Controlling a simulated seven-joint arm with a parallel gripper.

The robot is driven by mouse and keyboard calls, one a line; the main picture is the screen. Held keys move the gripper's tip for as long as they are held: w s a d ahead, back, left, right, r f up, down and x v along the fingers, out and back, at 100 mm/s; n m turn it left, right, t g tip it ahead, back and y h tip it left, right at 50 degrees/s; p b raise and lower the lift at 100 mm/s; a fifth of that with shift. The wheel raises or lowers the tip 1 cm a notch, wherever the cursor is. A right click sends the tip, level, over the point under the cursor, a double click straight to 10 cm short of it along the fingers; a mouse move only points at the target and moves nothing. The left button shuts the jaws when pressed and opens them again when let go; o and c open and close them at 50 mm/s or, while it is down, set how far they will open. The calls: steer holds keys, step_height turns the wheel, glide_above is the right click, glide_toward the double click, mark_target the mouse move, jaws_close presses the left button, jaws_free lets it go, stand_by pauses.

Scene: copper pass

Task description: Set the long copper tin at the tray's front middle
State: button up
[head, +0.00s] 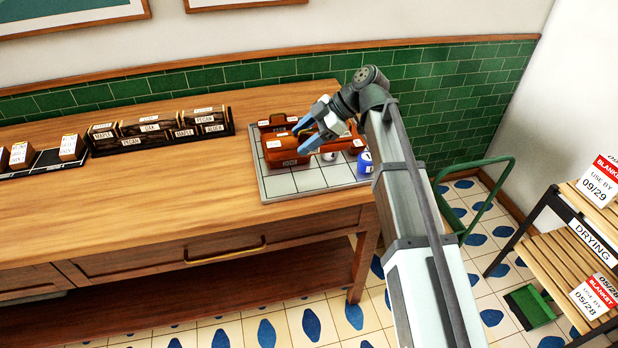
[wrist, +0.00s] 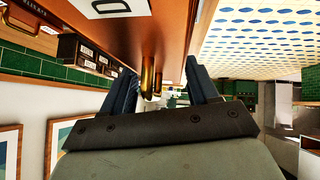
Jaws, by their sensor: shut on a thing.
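The pale gridded tray (head: 312,181) sits at the right end of the wooden counter. Copper tins stand on it: one at the front left (head: 285,152), one behind it (head: 276,122), and a copper tin to the right (head: 354,144), partly hidden by my arm. My gripper (head: 303,137) is over the tray, its blue fingers reaching left among the tins. In the wrist view its fingers (wrist: 155,90) close around the brass handle of a large copper tin (wrist: 150,25) with a white label. Which tin this is in the head view is partly hidden. The tray's front middle is bare.
A blue labelled container (head: 364,163) and a small silvery thing (head: 329,156) stand on the tray near my gripper. A dark rack of labelled blocks (head: 160,130) stands left of the tray. The counter (head: 190,195) in front is clear. A drying shelf (head: 570,262) stands far right.

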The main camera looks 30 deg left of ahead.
mark_target(341, 139)
steer(key=shift+f, duration=5)
steer(key=shift+f, duration=0.1)
steer(key=o, duration=1.5)
steer(key=shift+w+d+r, duration=0.15)
steer(key=shift+r, duration=0.2)
steer(key=v, duration=1.1)
steer(key=shift+w+r, duration=0.1)
steer(key=shift+r, duration=0.05)
